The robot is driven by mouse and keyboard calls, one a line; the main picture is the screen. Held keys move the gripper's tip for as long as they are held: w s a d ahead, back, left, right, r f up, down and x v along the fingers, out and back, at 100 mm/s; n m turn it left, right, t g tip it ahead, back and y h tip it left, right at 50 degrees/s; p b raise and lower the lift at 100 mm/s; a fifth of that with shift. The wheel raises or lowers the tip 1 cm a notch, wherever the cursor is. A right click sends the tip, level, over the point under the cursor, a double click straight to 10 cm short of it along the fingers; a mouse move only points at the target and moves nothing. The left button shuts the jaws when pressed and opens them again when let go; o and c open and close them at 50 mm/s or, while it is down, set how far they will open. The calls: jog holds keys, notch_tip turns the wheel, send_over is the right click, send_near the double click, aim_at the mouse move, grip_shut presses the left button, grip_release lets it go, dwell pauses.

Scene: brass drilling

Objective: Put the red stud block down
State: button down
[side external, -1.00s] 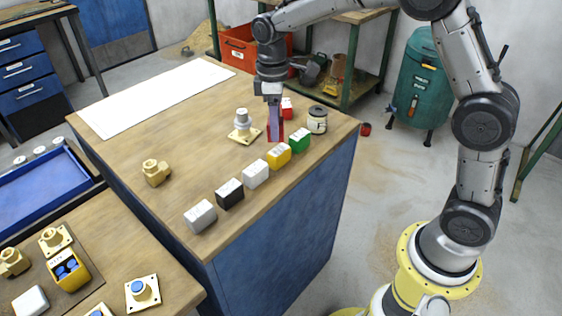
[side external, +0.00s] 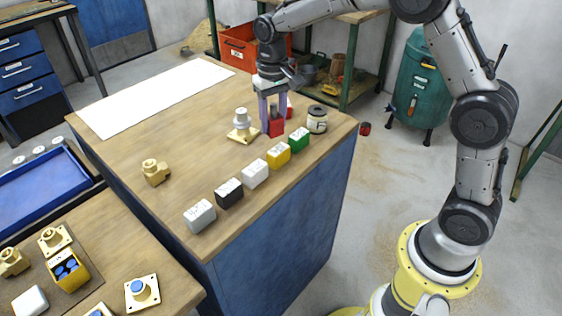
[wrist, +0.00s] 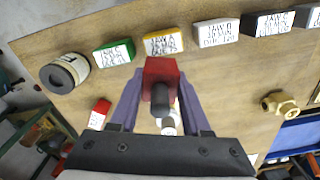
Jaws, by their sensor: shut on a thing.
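The red stud block (side external: 277,127) is between the two purple fingers of my gripper (side external: 275,122), over the wooden bench top. In the wrist view the red stud block (wrist: 162,70) shows its dark stud pointing towards the camera, with a finger of my gripper (wrist: 160,78) on each side. My gripper is shut on it. The block looks upright and its underside is at or very near the bench top; I cannot tell if it touches.
A labelled row of green (side external: 299,140), yellow (side external: 279,156), white (side external: 255,174), black (side external: 229,193) and grey (side external: 200,216) blocks lines the bench edge. A brass-based fitting (side external: 241,128) stands left of my gripper. Another red block (wrist: 98,114) and a round spool (side external: 317,120) are close by.

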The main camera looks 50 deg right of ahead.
jog(key=shift+r, duration=0.1)
jog(key=s+a+r+m, duration=0.1)
jog(key=s+a+r, duration=0.2)
jog(key=a+r, duration=0.2)
send_over(228, 153)
notch_tip(228, 153, down, 10)
jog(key=shift+w+r, duration=0.15)
jog(key=shift+r, duration=0.1)
jog(key=shift+f, duration=1.5)
jog(key=shift+f, duration=0.2)
jog(key=shift+c, duration=1.8)
grip_release()
